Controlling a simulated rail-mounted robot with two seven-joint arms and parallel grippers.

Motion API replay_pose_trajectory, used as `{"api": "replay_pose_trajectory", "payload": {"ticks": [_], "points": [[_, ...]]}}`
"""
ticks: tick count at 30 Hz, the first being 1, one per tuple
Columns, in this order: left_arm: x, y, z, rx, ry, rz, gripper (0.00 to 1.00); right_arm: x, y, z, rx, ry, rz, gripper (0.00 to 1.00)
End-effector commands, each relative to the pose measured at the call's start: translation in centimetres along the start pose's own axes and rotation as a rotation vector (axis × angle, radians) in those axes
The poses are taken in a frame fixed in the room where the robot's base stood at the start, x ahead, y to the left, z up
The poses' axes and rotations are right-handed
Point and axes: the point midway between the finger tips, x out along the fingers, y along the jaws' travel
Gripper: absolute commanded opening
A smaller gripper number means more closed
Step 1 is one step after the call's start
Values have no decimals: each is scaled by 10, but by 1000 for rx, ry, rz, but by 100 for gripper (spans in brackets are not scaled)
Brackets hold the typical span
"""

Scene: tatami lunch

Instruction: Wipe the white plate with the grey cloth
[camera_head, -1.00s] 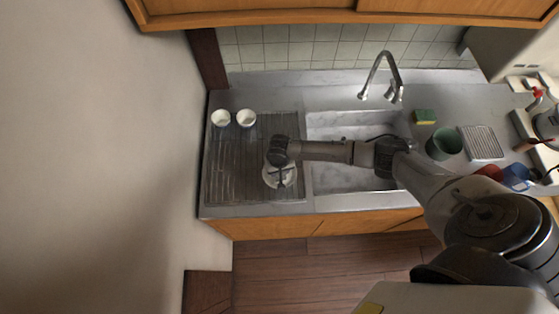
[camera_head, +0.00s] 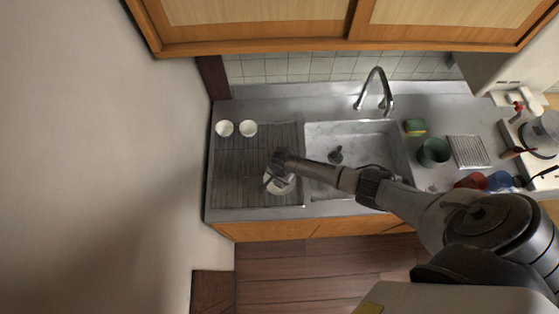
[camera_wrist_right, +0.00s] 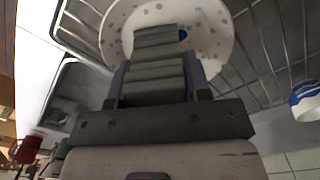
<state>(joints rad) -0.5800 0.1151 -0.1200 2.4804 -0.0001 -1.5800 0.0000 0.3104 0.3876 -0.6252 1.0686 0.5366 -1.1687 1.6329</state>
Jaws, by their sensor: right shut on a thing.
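The white plate (camera_head: 281,185) lies on the draining rack at the left of the counter, partly covered by my right gripper (camera_head: 272,177). In the right wrist view the plate (camera_wrist_right: 222,40) is white with grey spots, directly behind the fingers. My right gripper (camera_wrist_right: 158,38) is shut, its grey ribbed parts across the plate. The purplish-grey edges at the sides of the fingers look like the grey cloth (camera_wrist_right: 196,75); it is mostly hidden. I cannot tell whether it touches the plate. My left gripper is not in view.
Two white cups (camera_head: 224,128) (camera_head: 248,128) stand at the back of the rack (camera_head: 228,175). The sink (camera_head: 320,132) and faucet (camera_head: 386,98) are to the right. Beyond them are a sponge (camera_head: 415,127), a green cup (camera_head: 433,153), and red (camera_head: 472,181) and blue (camera_head: 500,181) cups.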

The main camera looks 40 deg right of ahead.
Motion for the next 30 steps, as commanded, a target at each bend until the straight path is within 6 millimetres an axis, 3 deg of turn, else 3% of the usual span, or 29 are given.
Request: {"api": "replay_pose_trajectory", "payload": {"ticks": [7, 24, 30], "points": [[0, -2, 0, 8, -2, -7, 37, -1, -2, -1, -112, 0, -1, 25], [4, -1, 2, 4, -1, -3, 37, 0, -8, -4, -941, 2, -1, 25], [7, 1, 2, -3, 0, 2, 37, 0, -9, -4, -1147, 1, -1, 25]]}}
